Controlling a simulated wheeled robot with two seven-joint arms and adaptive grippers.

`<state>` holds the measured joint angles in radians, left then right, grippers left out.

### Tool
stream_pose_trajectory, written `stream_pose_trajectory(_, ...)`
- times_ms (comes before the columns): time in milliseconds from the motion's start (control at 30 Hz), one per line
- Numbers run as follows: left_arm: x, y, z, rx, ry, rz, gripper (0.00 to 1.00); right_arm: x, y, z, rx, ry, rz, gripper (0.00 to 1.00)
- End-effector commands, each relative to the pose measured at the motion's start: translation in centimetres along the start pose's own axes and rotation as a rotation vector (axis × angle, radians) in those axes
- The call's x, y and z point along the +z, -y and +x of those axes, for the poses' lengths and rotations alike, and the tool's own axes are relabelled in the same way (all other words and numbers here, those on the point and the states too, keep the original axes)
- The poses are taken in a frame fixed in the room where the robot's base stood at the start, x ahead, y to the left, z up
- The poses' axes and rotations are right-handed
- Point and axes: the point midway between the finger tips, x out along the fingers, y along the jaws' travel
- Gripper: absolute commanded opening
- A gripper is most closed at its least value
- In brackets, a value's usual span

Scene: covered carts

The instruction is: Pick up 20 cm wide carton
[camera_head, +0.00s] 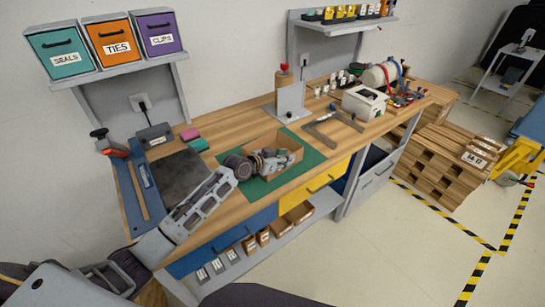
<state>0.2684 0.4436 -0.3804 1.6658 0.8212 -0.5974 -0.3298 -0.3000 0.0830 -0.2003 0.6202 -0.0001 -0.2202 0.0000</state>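An open brown carton (297,154) sits on a green mat (312,158) on the wooden workbench. My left arm comes in from the lower left, and my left gripper (279,159) is at the carton, covering its left and middle part. The fingers overlap the carton in this view. I cannot tell whether they touch it or how far apart they are. The carton's contents and near left wall are largely hidden by the gripper. My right gripper is not in view.
The workbench (232,130) holds a dark plate (178,172) at left, a grey metal square (332,127) right of the mat, and a white box (364,102) farther right. Labelled bins hang above. Wooden pallets (442,165) stand on the floor at right.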

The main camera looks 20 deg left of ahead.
Motion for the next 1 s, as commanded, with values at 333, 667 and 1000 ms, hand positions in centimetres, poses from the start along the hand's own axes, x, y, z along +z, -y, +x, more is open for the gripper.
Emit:
stream_pose_trajectory(333,0.0,-0.01,-0.01,0.0,0.0,0.0,0.29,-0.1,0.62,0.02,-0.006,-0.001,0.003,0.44)
stream_pose_trajectory(667,0.0,-0.01,-0.01,0.0,0.0,0.0,0.0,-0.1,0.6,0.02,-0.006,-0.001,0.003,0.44)
stream_pose_trajectory(1000,-0.07,0.01,-0.03,0.0,-0.002,0.001,0.0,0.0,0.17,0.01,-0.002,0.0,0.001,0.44)
